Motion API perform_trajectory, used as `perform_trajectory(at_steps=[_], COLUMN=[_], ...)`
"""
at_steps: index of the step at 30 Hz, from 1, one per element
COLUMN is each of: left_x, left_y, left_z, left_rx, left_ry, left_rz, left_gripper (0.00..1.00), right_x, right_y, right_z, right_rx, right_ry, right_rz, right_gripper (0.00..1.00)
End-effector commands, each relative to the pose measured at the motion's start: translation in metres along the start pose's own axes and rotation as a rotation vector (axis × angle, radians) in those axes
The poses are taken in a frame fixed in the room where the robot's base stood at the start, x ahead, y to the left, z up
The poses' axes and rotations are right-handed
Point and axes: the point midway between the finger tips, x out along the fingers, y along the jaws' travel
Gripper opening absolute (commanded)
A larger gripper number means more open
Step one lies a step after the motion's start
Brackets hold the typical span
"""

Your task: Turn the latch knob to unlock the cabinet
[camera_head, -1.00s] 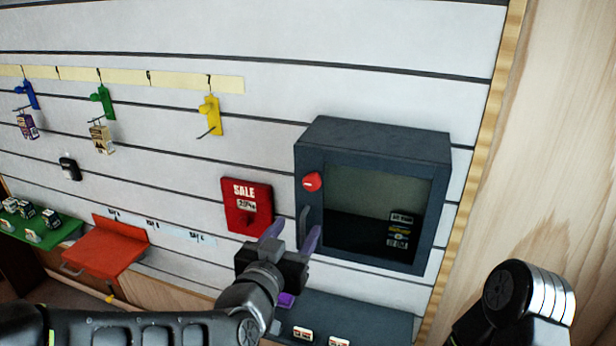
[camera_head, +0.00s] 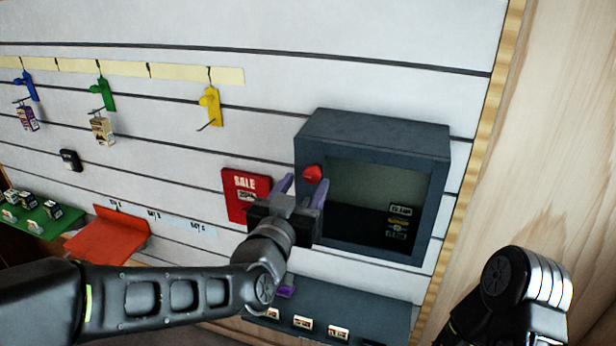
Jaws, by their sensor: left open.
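The dark grey cabinet (camera_head: 375,128) hangs on the slatted wall at the right, with a dark window in its front. The red latch knob (camera_head: 312,173) sits at the upper left of the cabinet's front. My left gripper (camera_head: 302,186) is open, its two purple fingers pointing up just below the knob. The right finger is near the knob's lower side; I cannot tell whether it touches. The gripper hides the cabinet's handle and lower left front. My right arm shows at the lower right, but its gripper is out of view.
A red SALE sign (camera_head: 240,190) hangs just left of the cabinet, partly behind my gripper. A dark shelf (camera_head: 365,312) with small tags lies below. Blue, green and yellow hooks (camera_head: 210,105) and a red shelf (camera_head: 108,236) are at the left.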

Motion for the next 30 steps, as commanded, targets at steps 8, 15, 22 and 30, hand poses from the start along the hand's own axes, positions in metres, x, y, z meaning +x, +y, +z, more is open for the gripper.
perform_trajectory(at_steps=[8, 15, 22, 30], left_x=[0.026, 0.027, 0.026, 0.026], left_y=[0.0, 0.0, 0.0, 0.0], left_z=[0.0, 0.0, 0.0, 0.0], left_rx=[0.0, -0.001, -0.001, -0.001], left_ry=[-0.001, -0.001, -0.001, -0.001], left_rz=[0.0, 0.0, 0.0, 0.0], left_gripper=[0.53, 0.53, 0.35, 0.13], right_x=[-0.006, -0.005, -0.005, -0.005], right_y=[-0.002, -0.001, -0.002, -0.002], right_z=[0.001, 0.001, 0.001, 0.001], right_rx=[0.002, 0.002, 0.001, 0.001], right_ry=[-0.002, -0.002, -0.002, -0.002], right_rz=[0.002, 0.002, 0.002, 0.002], right_gripper=[0.36, 0.36, 0.36, 0.36])
